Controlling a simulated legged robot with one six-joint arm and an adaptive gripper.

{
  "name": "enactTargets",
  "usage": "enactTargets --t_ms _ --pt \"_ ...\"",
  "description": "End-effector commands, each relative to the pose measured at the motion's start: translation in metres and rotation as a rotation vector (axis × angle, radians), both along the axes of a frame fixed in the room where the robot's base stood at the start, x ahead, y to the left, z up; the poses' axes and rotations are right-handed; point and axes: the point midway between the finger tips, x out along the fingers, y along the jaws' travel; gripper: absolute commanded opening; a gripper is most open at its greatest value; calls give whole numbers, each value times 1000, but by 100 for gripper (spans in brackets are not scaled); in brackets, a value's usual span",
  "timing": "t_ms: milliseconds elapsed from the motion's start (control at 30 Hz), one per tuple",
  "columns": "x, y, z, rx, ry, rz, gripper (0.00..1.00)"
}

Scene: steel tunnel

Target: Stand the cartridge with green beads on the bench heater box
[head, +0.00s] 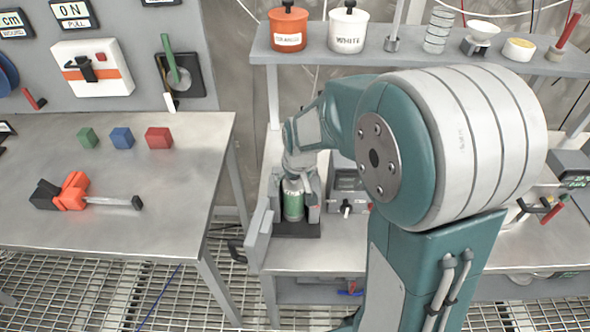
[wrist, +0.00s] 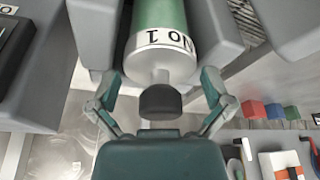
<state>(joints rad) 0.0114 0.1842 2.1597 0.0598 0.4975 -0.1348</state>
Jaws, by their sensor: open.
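The cartridge with green beads (head: 293,204) stands upright at the left end of the right bench, on or in a dark block (head: 284,230). My open gripper (head: 303,196) has its fingers on either side of it. A grey box with a knob (head: 346,206), likely the bench heater box, stands just right of the cartridge, partly hidden by my arm.
A shelf (head: 400,62) with an orange pot (head: 289,30), a white pot (head: 347,32) and small items runs behind my arm. A grey panel (head: 262,240) stands at the bench's left edge. The left table (head: 120,215) holds coloured cubes and an orange tool.

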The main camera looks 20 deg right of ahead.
Motion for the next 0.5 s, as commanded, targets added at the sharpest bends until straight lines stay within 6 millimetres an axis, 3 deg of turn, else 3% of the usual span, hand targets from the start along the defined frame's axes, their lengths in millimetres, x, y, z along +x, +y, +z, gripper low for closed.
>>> enactTargets --t_ms 500 --pt "-27 -2 98 0 -8 -1 100"
